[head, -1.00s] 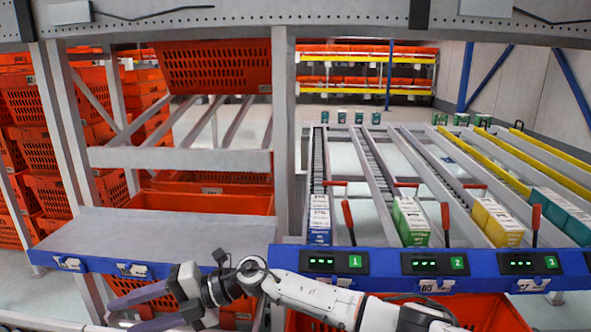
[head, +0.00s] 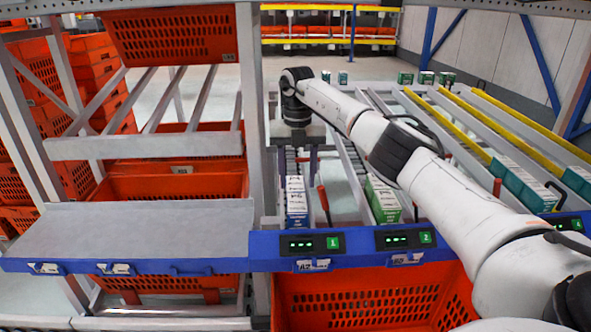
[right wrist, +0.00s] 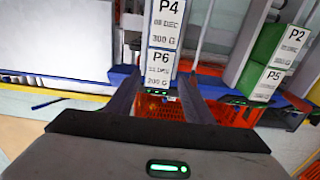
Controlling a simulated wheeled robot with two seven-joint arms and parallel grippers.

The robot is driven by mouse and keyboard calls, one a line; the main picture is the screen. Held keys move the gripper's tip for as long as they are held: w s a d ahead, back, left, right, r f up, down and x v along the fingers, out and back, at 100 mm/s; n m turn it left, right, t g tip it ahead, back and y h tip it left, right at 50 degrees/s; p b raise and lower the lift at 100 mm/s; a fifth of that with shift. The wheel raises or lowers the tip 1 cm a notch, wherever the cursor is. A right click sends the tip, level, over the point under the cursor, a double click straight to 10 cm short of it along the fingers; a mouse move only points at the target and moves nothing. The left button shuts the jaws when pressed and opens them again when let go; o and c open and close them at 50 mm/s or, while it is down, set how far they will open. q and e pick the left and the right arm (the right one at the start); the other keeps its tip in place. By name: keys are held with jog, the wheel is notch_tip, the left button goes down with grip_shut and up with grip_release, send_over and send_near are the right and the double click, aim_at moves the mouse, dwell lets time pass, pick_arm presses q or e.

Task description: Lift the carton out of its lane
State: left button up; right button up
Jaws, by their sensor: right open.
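A white and blue carton (head: 296,203) sits at the front end of lane 1. In the right wrist view its top label reads P6 (right wrist: 160,66), with another white label, P4 (right wrist: 166,22), beyond it. My right gripper (head: 297,168) points down over lane 1, just behind the visible front of the carton in the head view. In the right wrist view the right gripper (right wrist: 160,82) is open, with one finger on each side of the carton's line. Nothing is held. Whether the fingers touch it I cannot tell. My left gripper is out of view.
A green and white carton (head: 383,201) stands in lane 2, a teal one (head: 522,185) farther right. A red lever (head: 323,203) stands between lanes 1 and 2. A grey post (head: 252,110) is close left. An empty grey shelf (head: 140,230) and an orange tote (head: 360,300) are nearby.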

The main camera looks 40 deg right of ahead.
aim_at(297, 202)
notch_tip(297, 202, down, 9)
dwell(0.3)
jog(key=c, duration=0.9)
jog(key=shift+o, duration=0.2)
notch_tip(297, 202, up, 8)
jog(key=p, duration=0.7)
jog(key=shift+r, duration=0.2)
notch_tip(297, 202, up, 2)
jog(key=shift+r, duration=0.6)
jog(key=s+a, duration=1.7)
jog(key=s, duration=0.3)
jog(key=shift+s+a, duration=0.2)
jog(key=shift+s, duration=0.1)
